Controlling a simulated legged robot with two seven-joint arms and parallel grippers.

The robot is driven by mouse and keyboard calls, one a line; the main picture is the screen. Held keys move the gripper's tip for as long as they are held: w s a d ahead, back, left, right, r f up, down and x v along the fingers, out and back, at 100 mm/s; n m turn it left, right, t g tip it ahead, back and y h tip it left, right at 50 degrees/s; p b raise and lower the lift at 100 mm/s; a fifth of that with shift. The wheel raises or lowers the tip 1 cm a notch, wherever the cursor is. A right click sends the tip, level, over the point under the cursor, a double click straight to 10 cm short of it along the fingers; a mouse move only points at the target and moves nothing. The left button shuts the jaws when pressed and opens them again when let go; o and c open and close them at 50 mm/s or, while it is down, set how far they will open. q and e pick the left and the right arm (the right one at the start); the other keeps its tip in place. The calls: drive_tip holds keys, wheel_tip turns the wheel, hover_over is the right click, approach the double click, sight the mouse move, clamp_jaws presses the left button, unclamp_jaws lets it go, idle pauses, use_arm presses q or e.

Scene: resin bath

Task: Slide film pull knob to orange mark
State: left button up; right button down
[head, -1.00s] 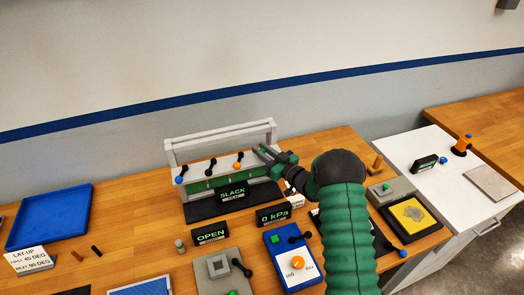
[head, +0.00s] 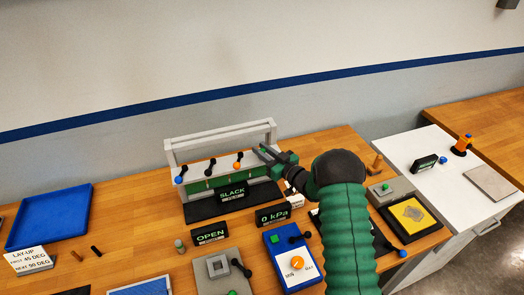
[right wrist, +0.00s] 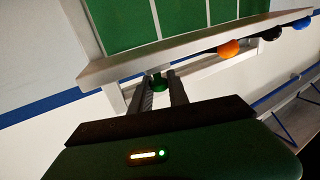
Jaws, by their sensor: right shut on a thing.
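A grey frame (head: 171,152) with a green panel stands at the back of the bench. My right gripper (head: 263,152) is at the frame's right end. In the right wrist view, its fingers (right wrist: 162,88) are shut on a small green knob (right wrist: 158,83), mostly hidden between them. The orange ball (right wrist: 229,48) is apart from the fingers, to their right. My left gripper is not in view.
A display (head: 232,193) reading SLACK stands before the frame; others read OPEN (head: 210,234) and 0 kPa (head: 272,215). A blue control box (head: 274,243) with an orange dial is in front. A blue tray (head: 48,217) lies at the left.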

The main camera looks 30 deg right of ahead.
sight(276, 147)
drive_tip(key=shift+f, duration=0.1)
drive_tip(key=shift+d+f, duration=0.1)
drive_tip(key=shift+d, duration=0.15)
drive_tip(key=d+b, duration=0.1)
drive_tip(key=d, duration=0.1)
drive_tip(key=s+d+b, duration=0.1)
drive_tip(key=d, duration=0.1)
drive_tip(key=shift+s+d, duration=0.15)
drive_tip(key=shift+d, duration=0.25)
drive_tip(key=c, duration=1.3)
unclamp_jaws()
drive_tip(key=s+d+b, duration=0.1)
drive_tip(key=s, duration=0.4)
drive_tip(key=s+b, duration=0.1)
drive_tip(key=s, duration=0.5)
drive_tip(key=s+d+b, duration=0.1)
drive_tip(key=s+b, duration=0.1)
drive_tip(key=s, duration=0.3)
drive_tip(key=shift+s+d, duration=0.2)
drive_tip(key=shift+d, duration=0.15)
